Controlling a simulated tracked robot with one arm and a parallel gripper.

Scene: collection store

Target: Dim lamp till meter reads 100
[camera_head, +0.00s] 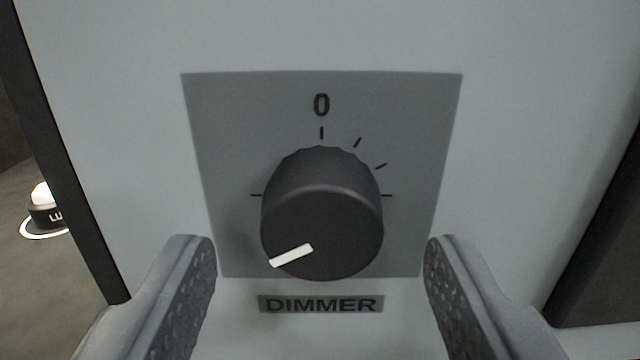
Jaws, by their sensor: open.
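The dimmer knob (330,215) is black with a ridged edge and sits on a grey square plate (225,130). Its white pointer mark (291,255) points to the lower left. The plate has a "0" at the top and several tick marks around the knob. A "DIMMER" label (321,304) is below it. My gripper (320,255) is open, with one finger on each side of the knob, apart from it and slightly low in view. At the left edge a small round device with a white dome (43,196) shows partly; its lettering is cut off. No meter reading is visible.
The plate is on a pale panel (530,110) with dark edges at left (60,160) and right (605,220). A grey-brown surface (45,290) lies beyond the left edge. The space between my fingers and the knob is clear.

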